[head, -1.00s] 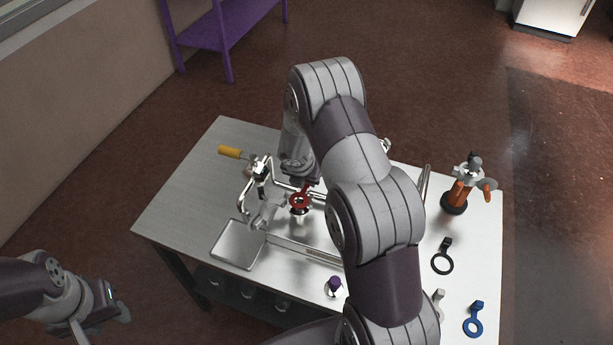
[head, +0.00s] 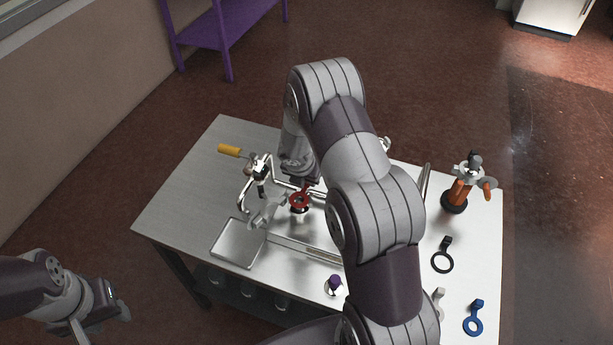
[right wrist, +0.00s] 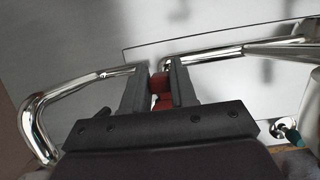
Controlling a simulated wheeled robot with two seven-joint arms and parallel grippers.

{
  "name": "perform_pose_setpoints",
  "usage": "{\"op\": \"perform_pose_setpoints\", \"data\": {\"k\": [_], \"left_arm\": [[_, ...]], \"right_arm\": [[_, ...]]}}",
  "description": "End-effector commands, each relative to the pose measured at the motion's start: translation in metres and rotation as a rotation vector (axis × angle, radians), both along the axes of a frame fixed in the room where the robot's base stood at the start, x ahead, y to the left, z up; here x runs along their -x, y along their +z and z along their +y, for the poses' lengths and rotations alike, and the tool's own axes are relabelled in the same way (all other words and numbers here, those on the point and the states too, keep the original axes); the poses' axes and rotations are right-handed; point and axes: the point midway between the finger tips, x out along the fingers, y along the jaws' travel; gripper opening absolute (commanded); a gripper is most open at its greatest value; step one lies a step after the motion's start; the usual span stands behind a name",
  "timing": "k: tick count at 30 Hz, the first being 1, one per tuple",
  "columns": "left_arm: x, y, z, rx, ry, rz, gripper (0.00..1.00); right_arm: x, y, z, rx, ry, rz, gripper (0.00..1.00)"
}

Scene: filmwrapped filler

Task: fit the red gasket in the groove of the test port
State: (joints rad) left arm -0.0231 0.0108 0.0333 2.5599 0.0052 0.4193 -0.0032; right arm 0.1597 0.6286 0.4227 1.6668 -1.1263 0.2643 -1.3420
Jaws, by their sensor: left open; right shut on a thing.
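The red gasket (head: 299,201) is a small ring over the table's middle. In the right wrist view its red part (right wrist: 161,88) sits between the two dark fingers. My right gripper (right wrist: 160,80) is shut on it. In the head view my right arm hides much of that gripper. Directly below the ring is a short upright fitting with a dark top (head: 300,211), likely the test port. I cannot tell whether the ring touches it, and the groove is not visible. My left gripper (head: 121,304) is open and empty, off the table's left side.
Bent chrome tubing (head: 246,196) stands left of the ring, with a yellow handle (head: 229,150) behind. A shallow tray (head: 238,247) lies in front. Black (head: 442,263) and blue (head: 473,322) tabbed rings, a purple-topped piece (head: 334,284) and an orange-handled fitting (head: 455,198) are also on the table.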

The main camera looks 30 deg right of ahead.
Motion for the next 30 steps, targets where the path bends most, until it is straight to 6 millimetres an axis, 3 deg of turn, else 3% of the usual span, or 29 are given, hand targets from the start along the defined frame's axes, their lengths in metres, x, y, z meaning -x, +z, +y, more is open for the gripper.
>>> {"op": "perform_pose_setpoints", "data": {"k": [4, 30], "left_arm": [[0.000, -0.008, 0.000, 0.000, 0.000, 0.000, 0.43], [0.000, -0.014, 0.000, 0.000, 0.000, 0.000, 0.43]], "right_arm": [[0.000, -0.009, 0.000, 0.000, 0.000, 0.000, 0.00], [0.000, -0.017, 0.000, 0.000, 0.000, 0.000, 0.00]]}}
